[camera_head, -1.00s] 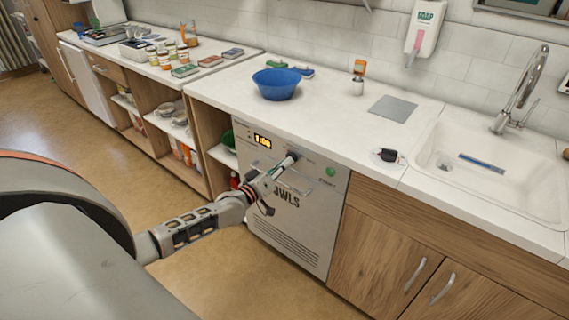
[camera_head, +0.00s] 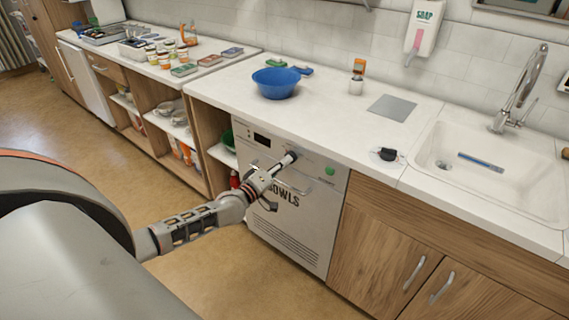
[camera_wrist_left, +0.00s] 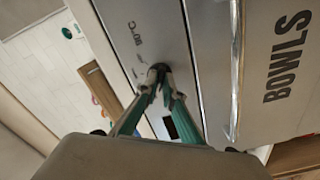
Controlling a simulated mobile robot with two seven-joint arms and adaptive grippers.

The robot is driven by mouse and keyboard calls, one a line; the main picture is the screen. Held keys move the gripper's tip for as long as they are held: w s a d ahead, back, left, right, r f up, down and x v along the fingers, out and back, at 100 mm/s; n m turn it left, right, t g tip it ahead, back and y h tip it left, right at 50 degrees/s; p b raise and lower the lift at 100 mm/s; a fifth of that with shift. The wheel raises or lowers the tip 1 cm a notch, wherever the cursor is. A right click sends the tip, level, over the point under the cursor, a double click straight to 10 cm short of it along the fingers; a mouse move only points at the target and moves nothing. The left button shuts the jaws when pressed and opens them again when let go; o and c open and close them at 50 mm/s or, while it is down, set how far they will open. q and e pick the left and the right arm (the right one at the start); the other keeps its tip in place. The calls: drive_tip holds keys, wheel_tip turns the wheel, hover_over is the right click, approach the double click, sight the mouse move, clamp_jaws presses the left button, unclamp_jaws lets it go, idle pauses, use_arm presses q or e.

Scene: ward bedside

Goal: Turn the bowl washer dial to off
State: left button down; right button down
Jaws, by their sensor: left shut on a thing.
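The bowl washer (camera_head: 295,235) is a light grey front under the counter, marked BOWLS, with a bar handle and a green button (camera_head: 330,170). Its display (camera_head: 262,140) is dark. My left gripper (camera_head: 286,160) is at the control panel and shut on the dial. In the left wrist view the fingertips (camera_wrist_left: 161,90) close around the dark dial (camera_wrist_left: 159,70), hiding most of it. Panel marks, including one like "80°C", show beside it. The dark display also shows in the left wrist view (camera_wrist_left: 170,127). My right gripper is out of view.
The white counter (camera_head: 335,115) above holds a blue bowl (camera_head: 276,82), an orange-topped bottle (camera_head: 356,77), a grey plate and a small black item. A sink (camera_head: 490,165) is at right. Open shelves stand left of the washer. The floor in front is clear.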

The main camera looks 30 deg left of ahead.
use_arm(q)
drive_tip(key=c, duration=2.2)
unclamp_jaws()
drive_tip(key=shift+s, duration=0.15)
drive_tip(key=s, duration=0.8)
drive_tip(key=s+a, duration=0.1)
drive_tip(key=s, duration=0.2)
drive_tip(key=shift+s, duration=0.4)
drive_tip(key=s+d+f+m+g, duration=0.2)
drive_tip(key=s+d+f+m, duration=0.3)
drive_tip(key=s+d, duration=0.2)
drive_tip(key=s+d+f+m+g, duration=0.2)
drive_tip(key=s+d+f+m, duration=0.3)
drive_tip(key=s+d, duration=0.2)
drive_tip(key=s+d+f+m+g+h, duration=0.1)
drive_tip(key=s+d+f+m+g, duration=0.2)
drive_tip(key=d, duration=0.7)
drive_tip(key=shift+s+f+m, duration=0.4)
drive_tip(key=shift+s+f, duration=0.05)
drive_tip(key=shift+s, duration=0.25)
drive_tip(key=shift+s+f+m, duration=0.4)
drive_tip(key=shift+s+f, duration=0.05)
drive_tip(key=shift+s, duration=0.3)
drive_tip(key=shift+s+f+m, duration=0.4)
drive_tip(key=shift+s+f, duration=0.05)
drive_tip(key=shift+s, duration=0.25)
